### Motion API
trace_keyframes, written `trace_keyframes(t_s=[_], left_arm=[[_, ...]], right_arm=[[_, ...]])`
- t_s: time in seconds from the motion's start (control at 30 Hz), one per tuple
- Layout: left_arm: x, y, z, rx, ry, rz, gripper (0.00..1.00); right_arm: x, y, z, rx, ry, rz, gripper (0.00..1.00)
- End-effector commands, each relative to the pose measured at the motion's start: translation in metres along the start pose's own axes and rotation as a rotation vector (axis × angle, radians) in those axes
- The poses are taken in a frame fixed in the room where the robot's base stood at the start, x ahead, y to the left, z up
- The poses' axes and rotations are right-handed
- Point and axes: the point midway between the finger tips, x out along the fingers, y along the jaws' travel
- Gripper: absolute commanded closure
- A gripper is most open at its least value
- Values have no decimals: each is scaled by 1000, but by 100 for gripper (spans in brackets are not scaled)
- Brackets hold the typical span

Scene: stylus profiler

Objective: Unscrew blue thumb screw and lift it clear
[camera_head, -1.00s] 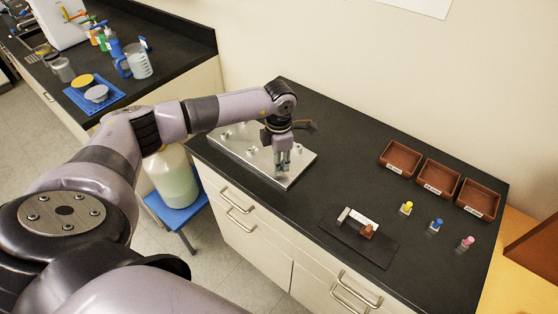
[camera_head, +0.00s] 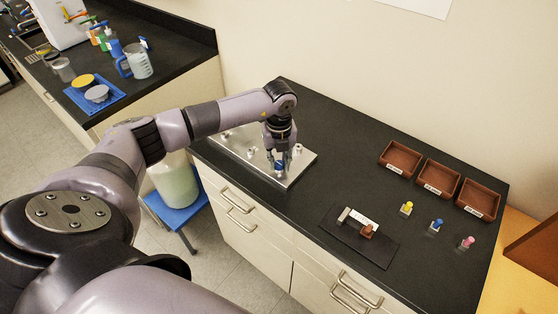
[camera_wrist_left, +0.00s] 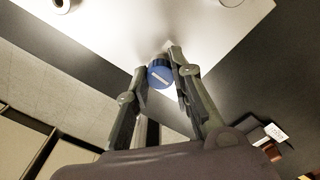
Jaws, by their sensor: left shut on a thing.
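The blue thumb screw (camera_wrist_left: 160,74) sits between the fingertips of my left gripper (camera_wrist_left: 158,70) in the left wrist view. Its round blue head with a pale slot mark faces the camera. The gripper is shut on it. In the head view the left gripper (camera_head: 284,164) points down over the near part of the metal plate (camera_head: 246,152), and a bit of the blue screw (camera_head: 279,167) shows between the fingers. Whether the screw is still seated in the plate is hidden. My right gripper is not in view.
Silver posts stand elsewhere on the plate. To the right on the black bench are a dark stand (camera_head: 345,240), small yellow (camera_head: 406,208), blue (camera_head: 436,225) and pink (camera_head: 467,243) capped items, and three brown trays (camera_head: 400,158). Bare bench lies between plate and trays.

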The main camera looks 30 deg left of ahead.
Motion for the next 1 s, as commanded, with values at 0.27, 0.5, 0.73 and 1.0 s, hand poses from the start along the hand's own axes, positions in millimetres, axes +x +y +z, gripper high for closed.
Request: trace_keyframes(t_s=[0.27, 0.5, 0.73, 1.0], left_arm=[[2, 0, -2, -567, 5, 2, 100], [2, 0, -2, -1063, 4, 4, 100], [3, 0, -2, -1542, 3, 5, 100], [2, 0, -1, -1754, 2, 4, 77]], right_arm=[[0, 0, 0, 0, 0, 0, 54], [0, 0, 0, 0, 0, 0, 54], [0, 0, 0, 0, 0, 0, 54], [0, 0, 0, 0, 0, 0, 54]])
